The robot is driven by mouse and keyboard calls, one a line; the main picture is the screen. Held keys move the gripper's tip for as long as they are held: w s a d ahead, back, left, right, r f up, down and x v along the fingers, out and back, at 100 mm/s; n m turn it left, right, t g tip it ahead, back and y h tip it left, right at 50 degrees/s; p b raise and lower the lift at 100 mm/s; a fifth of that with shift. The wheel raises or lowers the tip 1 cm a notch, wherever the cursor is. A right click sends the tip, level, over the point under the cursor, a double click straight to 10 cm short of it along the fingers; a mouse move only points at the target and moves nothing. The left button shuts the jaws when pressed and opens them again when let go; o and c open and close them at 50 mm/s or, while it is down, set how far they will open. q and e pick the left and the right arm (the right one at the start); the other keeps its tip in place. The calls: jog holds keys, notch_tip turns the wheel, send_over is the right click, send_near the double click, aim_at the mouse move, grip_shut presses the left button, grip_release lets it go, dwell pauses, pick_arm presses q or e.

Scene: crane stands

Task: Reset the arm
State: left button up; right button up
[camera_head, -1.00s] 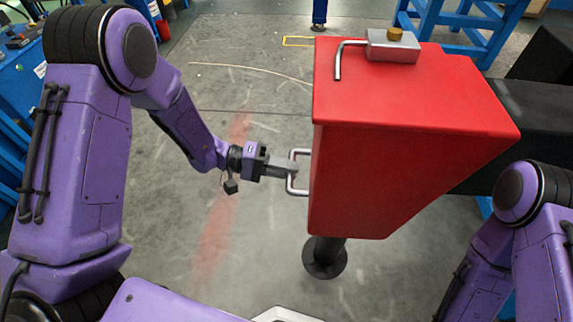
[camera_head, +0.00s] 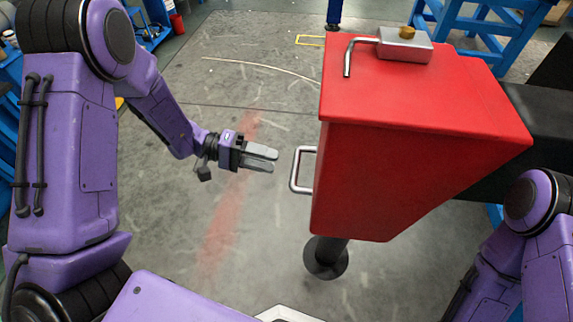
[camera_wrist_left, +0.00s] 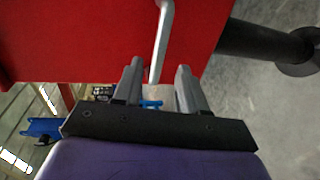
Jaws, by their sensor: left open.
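My left gripper (camera_head: 276,159) is open and empty, its two grey fingers pointing right. It stands a short way left of the metal handle (camera_head: 296,170) on the side of the red box (camera_head: 410,170), with a gap between them. In the left wrist view the two fingers (camera_wrist_left: 158,82) are spread apart, and the handle (camera_wrist_left: 163,35) shows against the red face (camera_wrist_left: 90,40) beyond them. My right arm shows at the lower right edge, but its gripper is out of view.
The red box stands on a dark post with a round base (camera_head: 326,257). A metal block with a bent rod (camera_head: 404,45) lies on top. A black beam (camera_head: 545,125) runs off to the right. Blue stands (camera_head: 490,25) are at the back. The floor left of the box is clear.

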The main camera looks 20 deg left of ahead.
pick_arm(q)
jog(key=v, duration=0.2)
jog(key=shift+a+r, duration=0.1)
jog(key=shift+a, duration=0.25)
jog(key=w+a+f+t+y, duration=0.25)
jog(key=w+t+y, duration=0.25)
jog(key=w+t, duration=0.25)
notch_tip(320, 180, down, 9)
jog(key=s+a+n+t+y, duration=0.2)
jog(key=s+a+y, duration=0.1)
jog(key=y, duration=0.4)
jog(key=s+f+g+y, duration=0.2)
jog(key=s+f, duration=0.3)
jog(key=s, duration=0.4)
jog(key=s+a+f+n+g+y, duration=0.1)
jog(key=s+f+g, duration=0.3)
jog(key=s, duration=0.5)
jog(key=s+a+f+n+g+y, duration=0.1)
jog(key=s+f+g+y, duration=0.2)
jog(key=s, duration=0.6)
notch_tip(320, 180, down, 3)
jog(key=shift+a+r+y, duration=0.1)
jog(key=shift+a+y, duration=0.1)
jog(key=shift+y, duration=0.2)
